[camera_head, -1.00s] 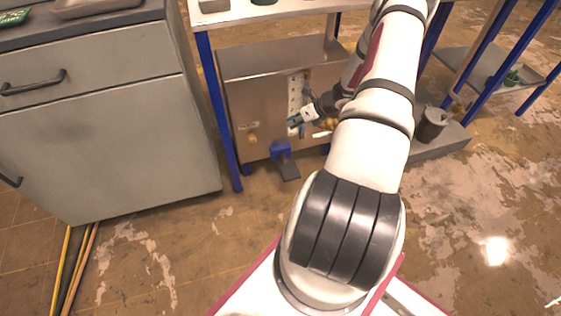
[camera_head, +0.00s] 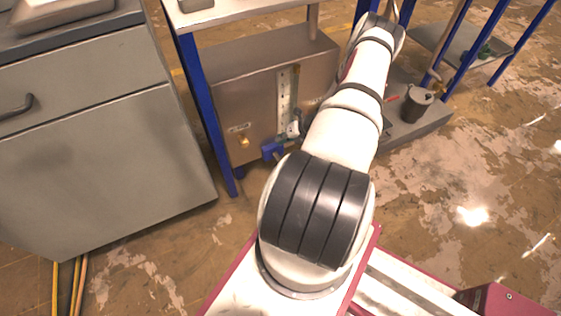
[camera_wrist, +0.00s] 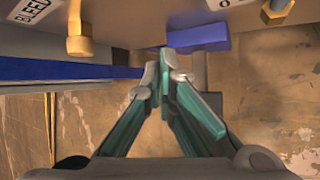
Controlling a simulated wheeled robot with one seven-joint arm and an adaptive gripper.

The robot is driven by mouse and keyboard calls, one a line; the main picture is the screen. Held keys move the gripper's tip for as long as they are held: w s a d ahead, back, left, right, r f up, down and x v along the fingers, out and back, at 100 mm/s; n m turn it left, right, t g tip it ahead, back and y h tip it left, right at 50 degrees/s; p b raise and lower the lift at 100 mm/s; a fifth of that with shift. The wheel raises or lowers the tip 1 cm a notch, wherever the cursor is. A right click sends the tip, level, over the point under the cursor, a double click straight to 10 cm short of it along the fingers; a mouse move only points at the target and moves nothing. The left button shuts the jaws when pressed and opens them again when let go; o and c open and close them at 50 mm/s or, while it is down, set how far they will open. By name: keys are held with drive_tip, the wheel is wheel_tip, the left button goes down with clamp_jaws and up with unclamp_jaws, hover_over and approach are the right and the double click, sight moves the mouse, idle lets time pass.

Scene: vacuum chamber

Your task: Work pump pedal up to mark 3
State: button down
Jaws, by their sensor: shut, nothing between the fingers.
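The pump is a grey metal cabinet (camera_head: 225,95) under the bench. Its blue pedal bracket (camera_head: 272,150) sticks out low on the front, and it shows as a blue block in the wrist view (camera_wrist: 200,40). A grey bar, likely the pedal arm, is partly hidden behind my fingers. My gripper (camera_wrist: 166,62) is shut and empty, its green fingers together just in front of the blue block; I cannot tell if they touch the pedal. A pale upright strip with holes (camera_head: 286,95) is on the cabinet front; no numbers are readable.
A brass knob (camera_wrist: 80,38) beside the BLEED label (camera_wrist: 38,12) is left of the bracket. A blue bench leg (camera_head: 207,115) stands left of the cabinet. A grey drawer unit (camera_head: 85,140) is further left.

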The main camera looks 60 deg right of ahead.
drive_tip(key=shift+s+a+f+b, duration=0.15)
drive_tip(key=shift+f+b, duration=0.8)
drive_tip(key=shift+f, duration=0.5)
drive_tip(key=shift+s+f+b, duration=0.1)
drive_tip(key=shift+f+b, duration=0.85)
drive_tip(key=shift+f, duration=0.45)
drive_tip(key=shift+s+a+f+b, duration=0.15)
drive_tip(key=shift+f+b, duration=0.8)
drive_tip(key=shift+f, duration=0.5)
drive_tip(key=shift+f, duration=0.1)
drive_tip(key=shift+f+b, duration=0.3)
drive_tip(key=shift+f, duration=0.25)
drive_tip(key=shift+s+a+f+b, duration=0.1)
drive_tip(key=shift+s+f+b, duration=0.1)
drive_tip(key=shift+f+b, duration=0.5)
drive_tip(key=shift+s+a+f+b, duration=0.1)
drive_tip(key=shift+s+f+b, duration=0.05)
drive_tip(key=shift+f+b, duration=0.55)
drive_tip(key=shift+r+p, duration=1)
drive_tip(key=shift+r, duration=0.1)
drive_tip(key=shift+w+d+r+p, duration=0.15)
drive_tip(key=shift+r+p, duration=0.1)
drive_tip(key=shift+r, duration=0.2)
drive_tip(key=shift+w+d+r+p, duration=0.1)
drive_tip(key=shift+r+p, duration=0.15)
drive_tip(key=shift+r, duration=0.2)
